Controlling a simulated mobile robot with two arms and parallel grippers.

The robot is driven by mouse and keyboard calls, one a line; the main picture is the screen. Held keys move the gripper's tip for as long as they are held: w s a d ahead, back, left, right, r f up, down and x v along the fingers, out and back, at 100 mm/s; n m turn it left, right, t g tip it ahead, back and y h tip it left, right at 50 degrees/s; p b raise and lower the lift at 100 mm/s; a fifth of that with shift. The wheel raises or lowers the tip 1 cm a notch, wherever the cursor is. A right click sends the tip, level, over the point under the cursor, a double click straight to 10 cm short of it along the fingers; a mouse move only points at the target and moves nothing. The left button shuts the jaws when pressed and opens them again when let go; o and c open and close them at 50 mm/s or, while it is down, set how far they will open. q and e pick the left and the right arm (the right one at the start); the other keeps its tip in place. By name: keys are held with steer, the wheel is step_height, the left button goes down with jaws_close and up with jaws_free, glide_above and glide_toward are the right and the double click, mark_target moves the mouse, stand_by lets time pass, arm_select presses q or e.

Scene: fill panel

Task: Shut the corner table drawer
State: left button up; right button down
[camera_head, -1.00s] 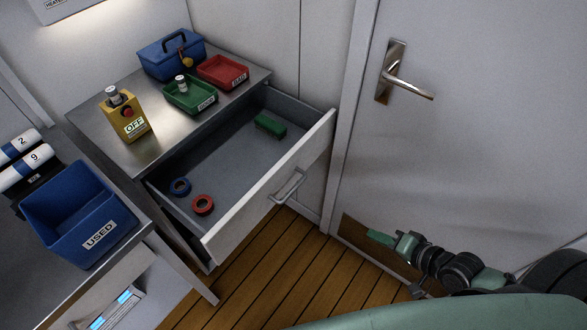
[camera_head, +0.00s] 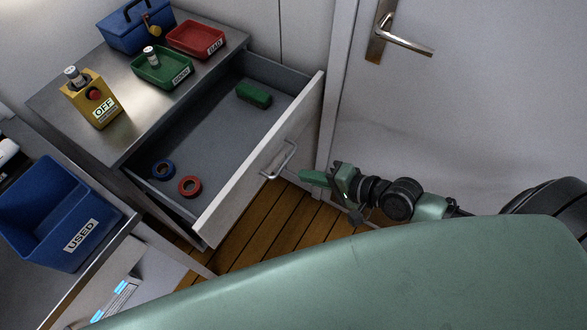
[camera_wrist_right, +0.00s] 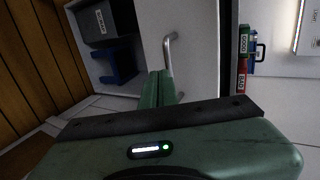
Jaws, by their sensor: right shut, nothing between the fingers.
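The corner table drawer (camera_head: 262,160) stands pulled out from under the steel-topped table (camera_head: 140,112). Its white front carries a bar handle (camera_head: 280,161). Inside lie a blue tape roll (camera_head: 163,170), a red tape roll (camera_head: 190,187) and a green block (camera_head: 253,95). My right gripper (camera_head: 304,177) is shut and empty, just right of the handle and in front of the drawer front. In the right wrist view, the shut green fingers (camera_wrist_right: 157,88) point toward the drawer front, close to the handle (camera_wrist_right: 168,52); I cannot tell if they touch. My left gripper is not in view.
On the table stand a blue toolbox (camera_head: 137,27), a red tray (camera_head: 197,40), a green tray (camera_head: 160,68) and a yellow button box (camera_head: 91,98). A blue USED bin (camera_head: 60,215) is at left. A door (camera_head: 450,110) bounds the right; wooden floor (camera_head: 265,222) lies below the drawer.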

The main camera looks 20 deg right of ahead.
steer(key=x, duration=0.2)
steer(key=r+x, duration=0.1)
steer(key=x, duration=0.1)
steer(key=shift+w+a+f+p, duration=0.15)
steer(key=shift+w+a+p, duration=0.15)
steer(key=shift+w, duration=0.05)
steer(key=shift+w, duration=0.1)
steer(key=p, duration=0.2)
glide_toward(216, 141)
steer(key=w+a+b, duration=0.1)
steer(key=w, duration=0.1)
steer(key=w+a+r+b, duration=0.1)
steer(key=w+a, duration=0.1)
steer(key=w+a+r+b, duration=0.1)
steer(key=w, duration=0.1)
steer(key=shift+a+r, duration=0.1)
steer(key=shift+a, duration=0.3)
steer(key=shift+w+a, duration=0.35)
steer(key=shift+w, duration=0.05)
steer(key=shift+r, duration=0.3)
